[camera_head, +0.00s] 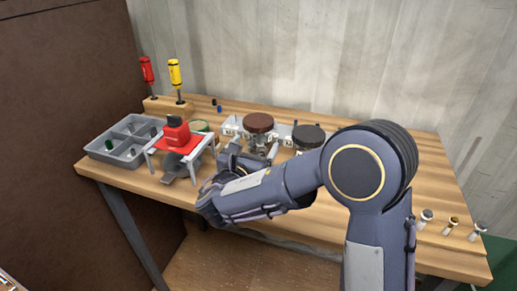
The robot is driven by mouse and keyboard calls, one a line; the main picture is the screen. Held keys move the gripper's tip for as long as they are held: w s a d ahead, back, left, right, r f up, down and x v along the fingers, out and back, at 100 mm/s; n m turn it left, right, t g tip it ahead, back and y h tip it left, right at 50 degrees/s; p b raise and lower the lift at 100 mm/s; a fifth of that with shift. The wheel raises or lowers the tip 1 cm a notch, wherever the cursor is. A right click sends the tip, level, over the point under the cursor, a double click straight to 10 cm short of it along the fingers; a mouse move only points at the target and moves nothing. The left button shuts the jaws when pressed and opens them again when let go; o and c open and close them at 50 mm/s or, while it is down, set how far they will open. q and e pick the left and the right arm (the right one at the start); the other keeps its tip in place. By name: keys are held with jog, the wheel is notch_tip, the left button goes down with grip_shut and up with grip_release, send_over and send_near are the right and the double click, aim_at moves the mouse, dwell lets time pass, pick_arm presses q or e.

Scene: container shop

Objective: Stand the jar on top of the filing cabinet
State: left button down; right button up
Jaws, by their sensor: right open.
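Two round-lidded things that may be jars stand at the middle of the wooden workbench: one with a brown top (258,122) and one with a dark grey top (309,134). I cannot tell which, if either, is the jar. My right gripper (244,156) is open, just in front of and below the brown top. It partly hides what is under that top, and I cannot tell whether they touch. My right forearm crosses the bench front. No filing cabinet can be made out for sure. My left gripper is not in view.
On the bench (420,190) stand a grey divided tray (122,152), a red thing (176,132) on a small white-legged stand, and red (147,70) and yellow (175,75) screwdrivers in a wooden block. Small knobs (453,220) line the right edge. A brown panel (60,120) rises at left.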

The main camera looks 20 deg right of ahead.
jog(key=x, duration=0.5)
jog(key=shift+w+d, duration=0.2)
jog(key=shift+w, duration=0.15)
jog(key=c, duration=1.4)
jog(key=shift+r, duration=0.15)
